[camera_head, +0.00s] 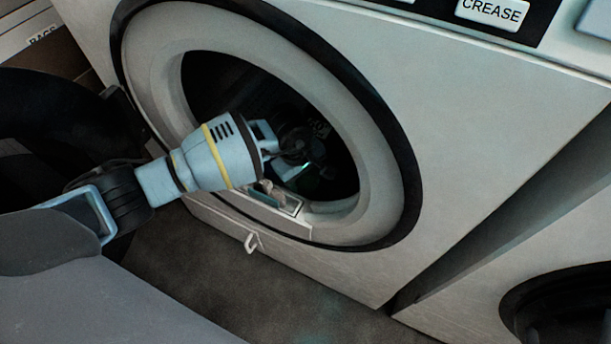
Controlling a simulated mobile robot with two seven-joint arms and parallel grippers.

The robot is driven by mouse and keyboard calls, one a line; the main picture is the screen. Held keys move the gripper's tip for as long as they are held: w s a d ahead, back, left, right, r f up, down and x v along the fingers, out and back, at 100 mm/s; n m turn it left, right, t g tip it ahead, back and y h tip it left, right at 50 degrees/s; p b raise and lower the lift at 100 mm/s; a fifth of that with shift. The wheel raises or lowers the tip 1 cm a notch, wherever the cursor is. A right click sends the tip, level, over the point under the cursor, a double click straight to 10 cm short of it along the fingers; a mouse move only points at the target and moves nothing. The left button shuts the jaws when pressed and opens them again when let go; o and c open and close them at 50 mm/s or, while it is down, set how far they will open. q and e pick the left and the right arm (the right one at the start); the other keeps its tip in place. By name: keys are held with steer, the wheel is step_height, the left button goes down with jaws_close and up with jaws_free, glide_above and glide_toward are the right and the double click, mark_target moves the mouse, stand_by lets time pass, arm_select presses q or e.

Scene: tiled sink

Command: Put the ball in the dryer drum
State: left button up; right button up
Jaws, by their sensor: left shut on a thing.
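The dryer drum (215,82) is a dark round opening inside a wide pale ring on the front of a white machine. My left arm reaches in from the left, and my left gripper (292,150) is inside the opening, right of its middle. It is shut on a dark, roundish thing that appears to be the ball (297,142). The ball is hard to make out against the dark interior, and its outline is partly hidden by the fingers. My right gripper is not in view.
The pale door ring (375,165) surrounds the opening closely. A small catch (251,243) sticks out below it. A second machine with a dark round door (560,310) stands at the lower right. Dark floor (200,260) lies in front.

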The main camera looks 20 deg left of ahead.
arm_select(q)
steer(key=shift+r, duration=0.15)
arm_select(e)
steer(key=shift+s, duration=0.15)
arm_select(q)
steer(key=shift+f, duration=0.25)
steer(key=o, duration=1)
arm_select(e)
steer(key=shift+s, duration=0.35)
arm_select(q)
steer(key=shift+r, duration=0.55)
step_height(320, 180, up, 11)
steer(key=s+a+p, duration=0.1)
steer(key=s+p, duration=0.1)
steer(key=p, duration=0.2)
steer(key=shift+p, duration=0.3)
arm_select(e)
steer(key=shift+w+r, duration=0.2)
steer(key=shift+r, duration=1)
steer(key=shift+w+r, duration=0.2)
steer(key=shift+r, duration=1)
